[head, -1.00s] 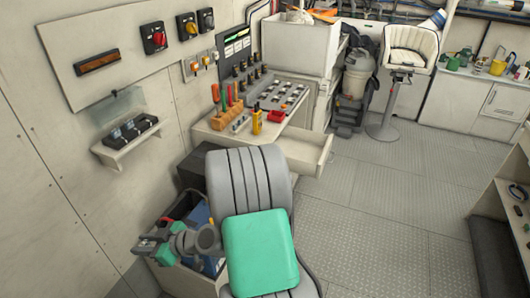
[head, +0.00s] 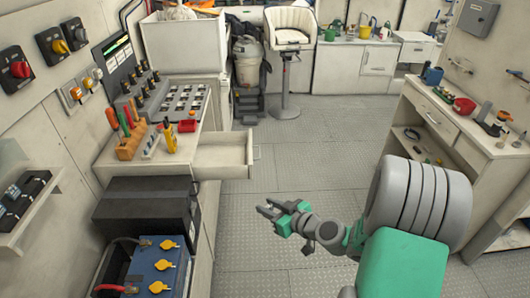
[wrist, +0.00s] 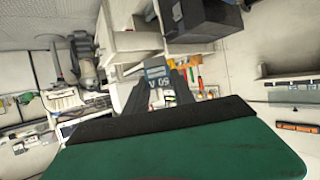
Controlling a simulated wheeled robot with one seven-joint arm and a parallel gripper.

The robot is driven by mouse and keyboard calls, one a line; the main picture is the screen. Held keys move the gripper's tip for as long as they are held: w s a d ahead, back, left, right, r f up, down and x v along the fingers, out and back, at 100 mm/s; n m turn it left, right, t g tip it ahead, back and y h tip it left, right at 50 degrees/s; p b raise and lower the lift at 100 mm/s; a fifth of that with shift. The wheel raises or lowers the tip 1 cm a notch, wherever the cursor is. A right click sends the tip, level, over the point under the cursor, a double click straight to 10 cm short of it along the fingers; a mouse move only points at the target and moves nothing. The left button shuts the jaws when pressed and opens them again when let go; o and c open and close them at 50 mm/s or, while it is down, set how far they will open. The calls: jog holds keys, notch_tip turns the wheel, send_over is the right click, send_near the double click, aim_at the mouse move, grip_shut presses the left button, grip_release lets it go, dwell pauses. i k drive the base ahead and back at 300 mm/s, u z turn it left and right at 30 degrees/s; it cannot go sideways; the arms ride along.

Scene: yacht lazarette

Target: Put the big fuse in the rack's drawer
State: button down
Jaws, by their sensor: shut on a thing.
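My gripper (head: 270,209) is in front of and to the right of the open drawer, above the bare floor. The wrist view shows its dark fingers shut on the big fuse (wrist: 157,72), a grey-blue block with a white label marked 50 A. In the head view the fuse is too small to tell from the fingers. The rack's drawer (head: 248,158) is pulled out from the white cabinet under the switch panel. Its inside looks empty in the head view. The gripper and fuse are apart from the drawer.
A blue battery (head: 143,268) with yellow caps sits in a box at lower left, below a black case (head: 150,208). A wooden tool block (head: 130,146) and yellow tester (head: 171,138) stand on the cabinet. A workbench (head: 460,115) is at right. The floor between is clear.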

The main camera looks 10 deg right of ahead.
aim_at(197, 160)
jog(key=z, duration=0.15)
jog(key=i, duration=1.6)
jog(key=u, duration=2.15)
